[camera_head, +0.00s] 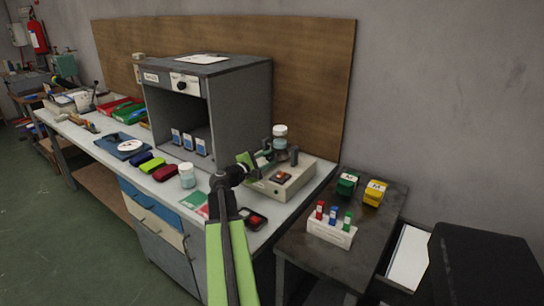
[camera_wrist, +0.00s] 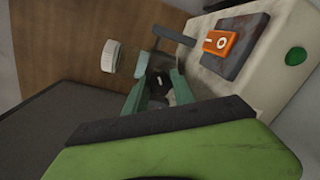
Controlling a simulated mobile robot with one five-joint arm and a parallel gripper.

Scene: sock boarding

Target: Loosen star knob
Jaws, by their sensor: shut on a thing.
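The star knob (camera_wrist: 161,79) looks like a small black knob at the side of a beige bench device (camera_head: 285,181). In the wrist view, the fingers of my gripper (camera_wrist: 158,88) close on it from both sides and hide part of it. In the head view, my gripper (camera_head: 262,158) reaches the device's left side, and the knob cannot be made out there. The device also shows in the wrist view (camera_wrist: 285,75), with an orange switch (camera_wrist: 220,42) and a green button (camera_wrist: 296,56).
A white-capped jar (camera_head: 280,131) stands up at the device's back. A grey cabinet (camera_head: 240,105) stands close on the left, and another jar (camera_head: 187,180) sits in front of it. A dark side table (camera_head: 300,258) with a vial rack (camera_head: 331,233) is at the right.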

